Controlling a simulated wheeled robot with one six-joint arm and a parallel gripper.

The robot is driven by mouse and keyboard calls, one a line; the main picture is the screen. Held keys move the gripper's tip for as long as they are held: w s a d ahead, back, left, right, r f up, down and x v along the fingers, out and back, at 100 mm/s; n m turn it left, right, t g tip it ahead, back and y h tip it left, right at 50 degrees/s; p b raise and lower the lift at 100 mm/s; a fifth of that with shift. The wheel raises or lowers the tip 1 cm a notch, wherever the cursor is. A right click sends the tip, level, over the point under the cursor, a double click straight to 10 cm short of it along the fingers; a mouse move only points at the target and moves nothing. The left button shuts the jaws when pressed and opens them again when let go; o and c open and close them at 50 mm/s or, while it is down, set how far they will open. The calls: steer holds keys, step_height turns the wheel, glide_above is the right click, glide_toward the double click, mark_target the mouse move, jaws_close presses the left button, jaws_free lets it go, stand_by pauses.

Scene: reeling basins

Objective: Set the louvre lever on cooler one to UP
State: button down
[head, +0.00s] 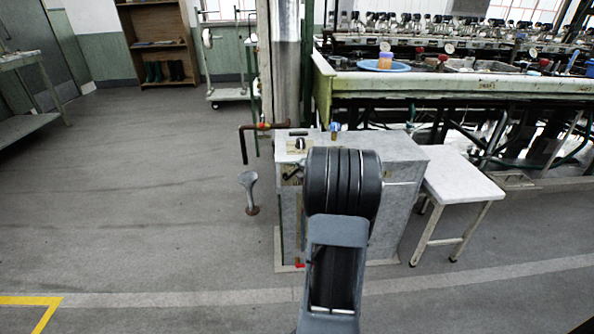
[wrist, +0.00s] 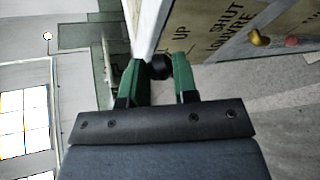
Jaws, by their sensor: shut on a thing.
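The grey box-shaped cooler (head: 395,205) stands in the middle of the head view, with my arm across its front. In the wrist view, a pale panel (wrist: 207,20) on it carries the words UP, SHUT and LOUVRE. My gripper (wrist: 157,67) is shut on the round black knob (wrist: 158,69) of the louvre lever, which sits between the green fingers. The knob is close to the word UP, but whether the lever is at that mark cannot be told. The lever's shaft is mostly hidden. In the head view, my arm hides the gripper.
A white-topped stool (head: 462,176) stands right of the cooler. A dark bent pipe (head: 244,145) and a grey pedestal (head: 249,185) stand on its left. A long reeling basin bench (head: 450,87) is behind. The floor on the left is open.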

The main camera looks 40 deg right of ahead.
stand_by(0.3)
steer(key=c, duration=0.9)
jaws_free()
steer(key=shift+s, duration=0.1)
steer(key=shift+p+v, duration=2)
steer(key=shift+v, duration=4.85)
